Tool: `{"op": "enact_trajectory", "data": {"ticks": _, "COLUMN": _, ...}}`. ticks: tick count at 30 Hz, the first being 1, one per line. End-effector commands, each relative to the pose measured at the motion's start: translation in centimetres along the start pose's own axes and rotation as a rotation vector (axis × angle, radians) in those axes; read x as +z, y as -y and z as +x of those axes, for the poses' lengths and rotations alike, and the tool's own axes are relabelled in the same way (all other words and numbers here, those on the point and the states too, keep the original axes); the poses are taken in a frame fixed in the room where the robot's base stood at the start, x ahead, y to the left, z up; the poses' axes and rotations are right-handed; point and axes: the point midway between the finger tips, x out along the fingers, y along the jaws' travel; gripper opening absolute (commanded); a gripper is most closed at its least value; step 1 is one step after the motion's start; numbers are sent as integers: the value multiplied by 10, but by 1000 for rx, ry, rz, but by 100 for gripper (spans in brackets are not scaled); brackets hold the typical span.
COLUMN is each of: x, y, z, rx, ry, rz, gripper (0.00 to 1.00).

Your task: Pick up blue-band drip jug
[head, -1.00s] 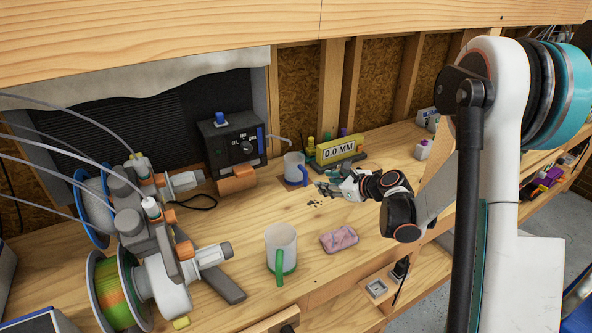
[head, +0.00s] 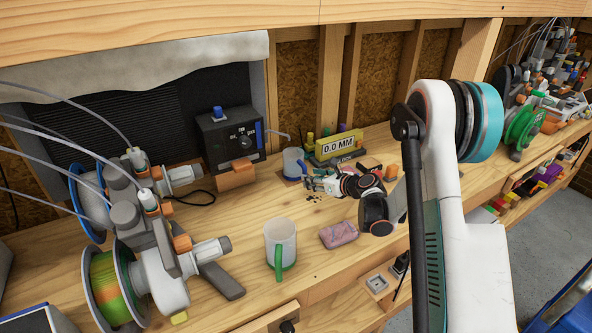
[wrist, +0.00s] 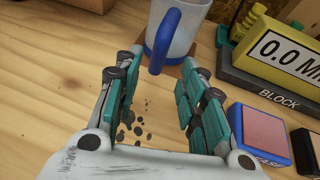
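The blue-band drip jug (head: 291,162) is a pale jug with a blue handle, upright on a small brown pad under the spout at the back of the bench. In the wrist view the jug (wrist: 190,32) is at the top centre, its blue handle (wrist: 160,45) pointing towards me. My gripper (head: 309,183) is just in front of the jug in the head view. In the wrist view my gripper (wrist: 160,75) is open, its teal-padded fingers apart and empty. The handle is just beyond the fingertips, roughly in line with the gap. Contact is not clear.
A similar jug with a green handle (head: 281,245) stands nearer, beside a pink sponge (head: 338,235). The yellow 0.0 MM block gauge (head: 338,147) and a blue-edged pad (wrist: 260,132) are right of the jug. Dark specks lie below my fingers. A black control box (head: 230,140) stands left.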

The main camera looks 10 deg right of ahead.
Motion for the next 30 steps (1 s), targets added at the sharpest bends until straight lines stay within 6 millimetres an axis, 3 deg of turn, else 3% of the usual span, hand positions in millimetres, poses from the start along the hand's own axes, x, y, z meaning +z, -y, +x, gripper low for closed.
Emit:
{"op": "enact_trajectory", "data": {"ticks": 12, "x": 0, "y": -4, "z": 48, "rx": 0, "ry": 0, "rz": -1, "gripper": 37}}
{"op": "enact_trajectory", "data": {"ticks": 19, "x": 2, "y": -4, "z": 51, "rx": -1, "ry": 0, "rz": -1, "gripper": 37}}
{"op": "enact_trajectory", "data": {"ticks": 20, "x": 2, "y": -4, "z": 51, "rx": -1, "ry": 0, "rz": -1, "gripper": 35}}
{"op": "enact_trajectory", "data": {"ticks": 24, "x": 1, "y": -4, "z": 51, "rx": -1, "ry": 0, "rz": -1, "gripper": 3}}
{"op": "enact_trajectory", "data": {"ticks": 30, "x": 2, "y": -4, "z": 50, "rx": -1, "ry": 0, "rz": 0, "gripper": 0}}
